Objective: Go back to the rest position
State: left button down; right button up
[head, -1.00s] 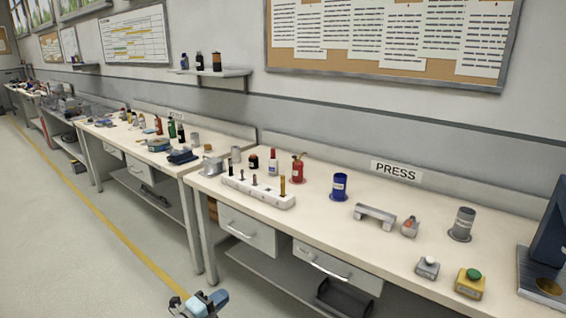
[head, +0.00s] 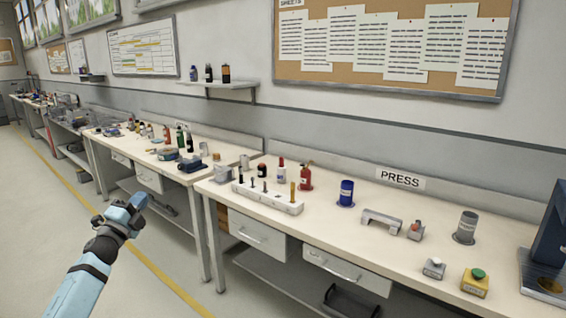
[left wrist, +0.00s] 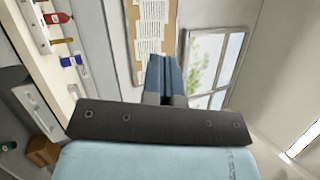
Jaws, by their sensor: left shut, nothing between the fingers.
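My left gripper (head: 137,203) is raised over the floor at the left in the head view, in front of the benches and apart from everything. Its light blue arm comes in from the bottom left. In the left wrist view the blue fingers (left wrist: 164,76) are shut together with nothing between them. My right gripper is not in view.
A second bench (head: 190,176) stands further left. The floor (head: 40,230) is clear.

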pick_arm(q)
jog(key=w+a+f+n+g+y, duration=0.1)
jog(key=a+f+n+g+y, duration=0.25)
jog(key=n, duration=0.65)
jog(key=w+a+f+n+g+y, duration=0.1)
jog(key=a+f+n+g+y, duration=0.15)
jog(key=f+n+y, duration=0.45)
jog(key=s+d+f+n+g+h+b, duration=0.1)
jog(key=s+d+f+h+b, duration=0.2)
jog(key=s+d+f, duration=0.7)
jog(key=s+d+f+g+h+b, duration=0.1)
jog(key=s+d+f+h+b, duration=0.2)
jog(key=s+d+f, duration=0.75)
jog(key=s+d+f+g+h+b, duration=0.1)
jog(key=s+d+f+b, duration=0.2)
jog(key=s, duration=1)
jog(key=s+d+f+g+h+b, duration=0.1)
jog(key=s+d+f, duration=0.25)
jog(key=s, duration=1.05)
notch_tip(320, 180, up, 17)
jog(key=s+a+p, duration=0.2)
jog(key=p, duration=2.6)
jog(key=shift+a+n+g+y, duration=0.2)
jog(key=shift+n+g+y, duration=0.2)
jog(key=shift+y, duration=0.05)
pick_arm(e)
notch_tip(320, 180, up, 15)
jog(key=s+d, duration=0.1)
pick_arm(q)
jog(key=shift+r, duration=0.1)
